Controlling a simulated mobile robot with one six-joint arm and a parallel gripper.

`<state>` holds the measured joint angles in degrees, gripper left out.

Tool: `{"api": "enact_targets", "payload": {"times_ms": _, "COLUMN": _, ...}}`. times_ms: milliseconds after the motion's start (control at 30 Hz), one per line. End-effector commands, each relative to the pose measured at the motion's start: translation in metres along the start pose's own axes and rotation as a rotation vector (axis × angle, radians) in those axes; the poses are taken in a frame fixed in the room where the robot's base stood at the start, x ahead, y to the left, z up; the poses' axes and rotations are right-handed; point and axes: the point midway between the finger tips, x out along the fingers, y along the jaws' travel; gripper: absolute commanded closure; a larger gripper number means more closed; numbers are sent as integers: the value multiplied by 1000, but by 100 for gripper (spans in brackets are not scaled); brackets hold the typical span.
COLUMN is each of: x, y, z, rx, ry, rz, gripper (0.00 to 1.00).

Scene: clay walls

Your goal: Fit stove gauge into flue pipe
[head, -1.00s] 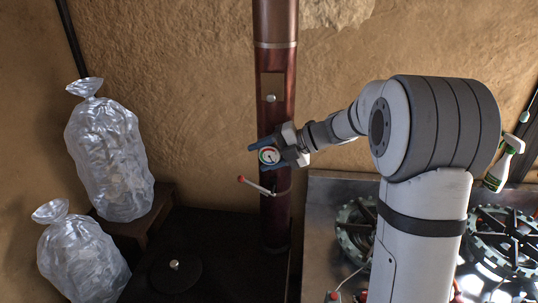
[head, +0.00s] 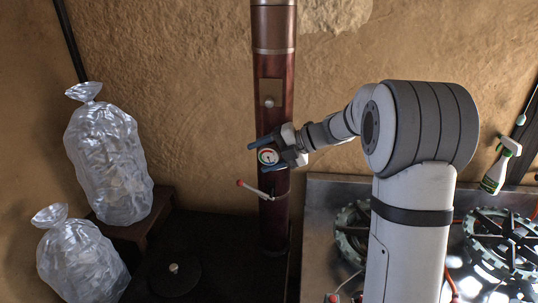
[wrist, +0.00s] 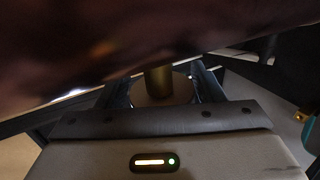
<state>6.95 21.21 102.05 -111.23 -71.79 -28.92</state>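The stove gauge (head: 268,156) is a round white dial with coloured marks, facing the head camera in front of the dark red-brown flue pipe (head: 275,90). My gripper (head: 266,156) is shut on it, with one dark finger above the dial and one below. In the wrist view the gauge's brass stem (wrist: 158,82) stands between the fingers and points up towards the dark surface of the pipe (wrist: 100,45). The stem's tip meets that dark edge, and I cannot tell whether it is inside the pipe. The gripper hides any opening there.
A lever with a red knob (head: 239,183) sticks out of the pipe just below the gauge. A stove with burners (head: 500,235) and a spray bottle (head: 497,170) are at the right. Clear filled bags (head: 107,165) stand at the left.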

Motion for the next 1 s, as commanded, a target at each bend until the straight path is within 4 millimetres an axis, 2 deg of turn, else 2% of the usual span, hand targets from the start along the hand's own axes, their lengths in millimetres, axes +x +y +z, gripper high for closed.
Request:
{"api": "enact_targets", "payload": {"times_ms": 200, "x": 0, "y": 0, "z": 0, "rx": 0, "ry": 0, "rz": 0, "gripper": 23}}
{"api": "enact_targets", "payload": {"times_ms": 467, "x": -4, "y": 0, "z": 0, "rx": 0, "ry": -1, "rz": 0, "gripper": 23}}
{"api": "enact_targets", "payload": {"times_ms": 567, "x": -15, "y": -1, "z": 1, "rx": -1, "ry": -4, "rz": 1, "gripper": 23}}
{"api": "enact_targets", "payload": {"times_ms": 800, "x": -57, "y": -1, "z": 1, "rx": -1, "ry": -4, "rz": 1, "gripper": 23}}
{"api": "enact_targets", "payload": {"times_ms": 1000, "x": -77, "y": 0, "z": 1, "rx": 0, "ry": -2, "rz": 1, "gripper": 23}}
